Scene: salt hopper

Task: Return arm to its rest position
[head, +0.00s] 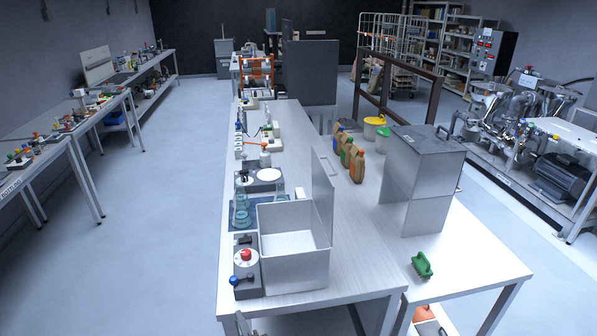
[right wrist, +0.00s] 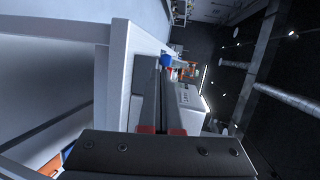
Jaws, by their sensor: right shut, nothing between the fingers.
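My right gripper (head: 243,322) shows only as a small grey piece at the bottom edge of the head view, in front of the table's near edge. In the right wrist view its two long grey fingers (right wrist: 158,68) lie together with nothing between them. The rest of the right arm is hidden below the frame. My left gripper is in neither view. An open metal box (head: 292,262) with its lid raised on the right stands at the table's near end, beyond the gripper and apart from it.
A control box with a red button (head: 246,254) and blue knob stands left of the metal box. Open floor (head: 160,235) lies left.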

